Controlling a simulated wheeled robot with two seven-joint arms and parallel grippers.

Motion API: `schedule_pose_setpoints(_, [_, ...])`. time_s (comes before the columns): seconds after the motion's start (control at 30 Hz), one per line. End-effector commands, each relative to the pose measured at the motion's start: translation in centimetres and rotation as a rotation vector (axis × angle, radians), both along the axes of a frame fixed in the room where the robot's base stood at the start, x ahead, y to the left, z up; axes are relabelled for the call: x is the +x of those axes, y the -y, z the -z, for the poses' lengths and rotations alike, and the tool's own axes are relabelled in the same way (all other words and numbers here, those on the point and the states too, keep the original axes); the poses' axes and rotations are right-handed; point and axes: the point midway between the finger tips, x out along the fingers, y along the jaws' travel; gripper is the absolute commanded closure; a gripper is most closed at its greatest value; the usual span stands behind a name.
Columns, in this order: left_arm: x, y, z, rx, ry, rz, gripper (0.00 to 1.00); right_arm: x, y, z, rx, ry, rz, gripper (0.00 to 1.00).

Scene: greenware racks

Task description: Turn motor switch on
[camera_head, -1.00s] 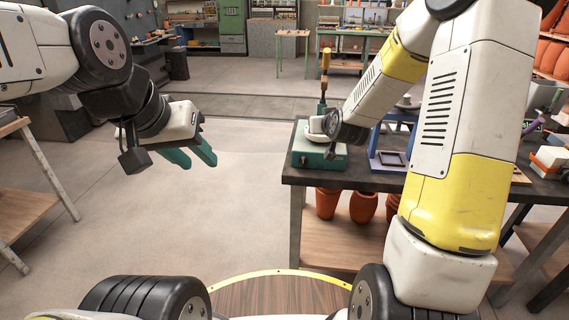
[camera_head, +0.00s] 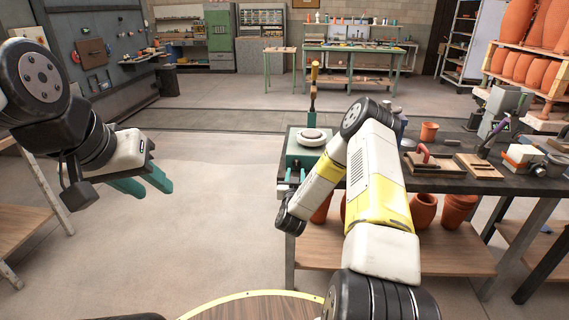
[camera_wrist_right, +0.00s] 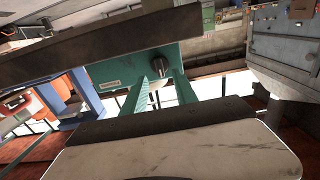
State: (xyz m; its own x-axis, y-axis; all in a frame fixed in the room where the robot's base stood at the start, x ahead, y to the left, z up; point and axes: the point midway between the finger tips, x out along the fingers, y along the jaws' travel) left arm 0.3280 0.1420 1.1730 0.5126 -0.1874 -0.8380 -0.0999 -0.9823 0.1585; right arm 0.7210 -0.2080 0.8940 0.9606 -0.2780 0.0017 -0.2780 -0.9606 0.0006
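The motor is a green box (camera_head: 298,152) with a round white disc (camera_head: 314,137) on top, at the near left corner of a dark worktable. In the right wrist view its green front face (camera_wrist_right: 120,72) carries a small dark knob (camera_wrist_right: 157,71), the likely switch. My right gripper (camera_wrist_right: 160,82) is open, its two green fingers on either side of the knob; I cannot tell whether they touch it. In the head view the right gripper (camera_head: 295,177) is low in front of the box. My left gripper (camera_head: 155,189) is open and empty over bare floor at the left.
The dark worktable (camera_head: 455,183) also holds a clay pot (camera_head: 429,131), wooden trays (camera_head: 432,163) and tools. Clay pots stand on its lower shelf (camera_head: 450,255). A brush-like tool (camera_head: 313,88) stands upright behind the box. The floor left of the table is clear.

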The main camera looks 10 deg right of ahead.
Motion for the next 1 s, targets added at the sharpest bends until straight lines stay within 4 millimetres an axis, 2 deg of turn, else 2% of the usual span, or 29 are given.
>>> schedule_pose_setpoints(0.1, [0.0, 0.0, 0.0, 0.000, 0.000, 0.000, 0.64, 1.9, 0.6, 0.0, 0.002, 0.002, 0.002, 0.65])
schedule_pose_setpoints(0.3, [0.0, 0.0, 0.0, 0.000, 0.000, 0.000, 0.64, 4.0, 1.2, 0.0, 0.001, 0.000, 0.001, 0.65])
schedule_pose_setpoints(0.63, [0.0, 0.0, 0.0, 0.000, 0.000, 0.000, 0.64, 4.5, 1.2, 0.0, 0.001, -0.002, -0.002, 0.65])
schedule_pose_setpoints(0.67, [0.0, 0.0, 0.0, 0.000, 0.000, 0.000, 0.64, 4.5, 1.2, 0.0, 0.001, -0.002, -0.001, 0.69])
schedule_pose_setpoints(0.8, [0.0, 0.0, 0.0, 0.000, 0.000, 0.000, 0.64, 4.5, 1.2, 0.0, 0.001, -0.002, -0.002, 0.97])
schedule_pose_setpoints(0.83, [0.0, 0.0, 0.0, 0.000, 0.000, 0.000, 0.64, 4.5, 1.2, 0.0, 0.001, -0.002, -0.002, 1.00])
schedule_pose_setpoints(1.0, [0.0, 0.0, 0.0, 0.000, 0.000, 0.000, 0.64, 4.5, 1.2, 0.0, 0.002, -0.002, -0.002, 1.00])
